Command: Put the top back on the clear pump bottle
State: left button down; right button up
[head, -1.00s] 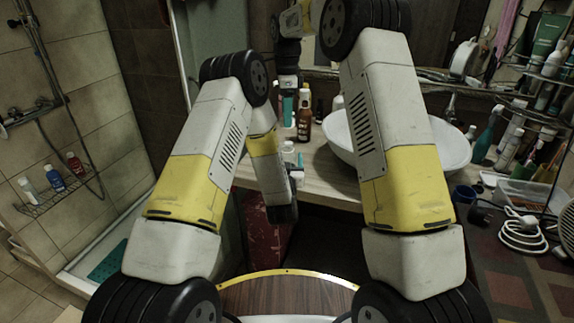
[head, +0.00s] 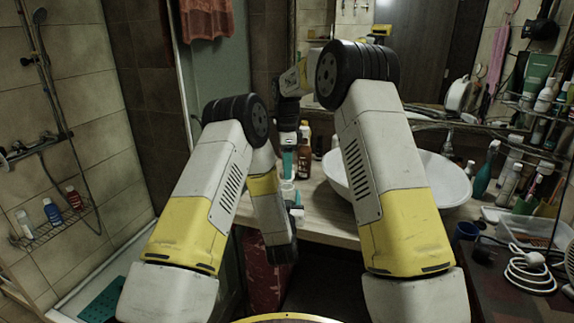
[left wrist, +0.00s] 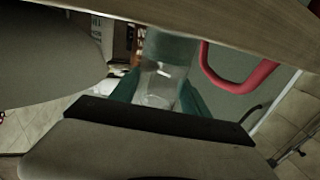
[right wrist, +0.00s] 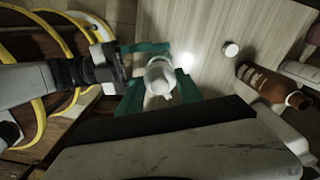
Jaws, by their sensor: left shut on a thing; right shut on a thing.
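My left gripper (left wrist: 158,92) is shut on the clear pump bottle (left wrist: 160,85), its teal fingers on either side. The bottle also shows in the head view (head: 289,188), small, in front of the counter's edge. My right gripper (right wrist: 160,90) points down and is shut on the white pump top (right wrist: 160,76). In the head view the right gripper (head: 288,160) is right above the bottle. The left gripper reaches in below the top from the left in the right wrist view. I cannot tell whether top and bottle touch; the neck is hidden.
A brown bottle (right wrist: 270,84) and a small white round thing (right wrist: 231,49) stand on the wooden counter (head: 325,222). A white basin (head: 447,180) is to the right, partly behind my right arm.

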aim_at(287, 197)
dwell(0.4)
jog(key=shift+f, duration=0.85)
jog(key=shift+f, duration=0.6)
jog(key=m, duration=0.2)
jog(key=shift+m, duration=0.4)
jog(key=m, duration=1.3)
